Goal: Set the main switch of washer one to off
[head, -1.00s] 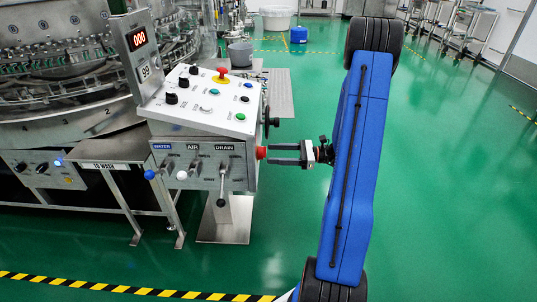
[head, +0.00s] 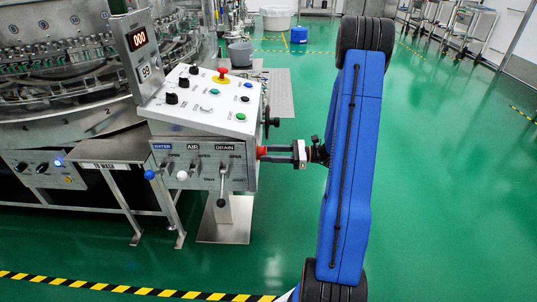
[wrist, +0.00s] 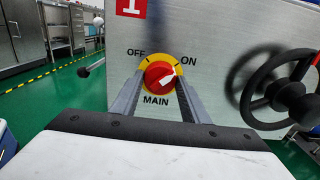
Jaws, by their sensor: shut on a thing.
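The main switch is a red rotary knob (wrist: 157,78) on a yellow plate, with OFF at its upper left, ON at its upper right and MAIN below. Its white pointer points up and right toward ON. In the head view the red knob (head: 262,151) sticks out from the right side of the control box (head: 212,152). A red label with a white 1 (wrist: 131,7) is above the switch. My gripper (head: 273,154) reaches it from the right. In the wrist view my gripper (wrist: 159,84) is shut on the knob, with one finger on each side.
A black handwheel (wrist: 277,90) is right of the switch; it also shows in the head view (head: 267,122). Valve levers, one a drain lever (head: 222,190), project from the box's front.

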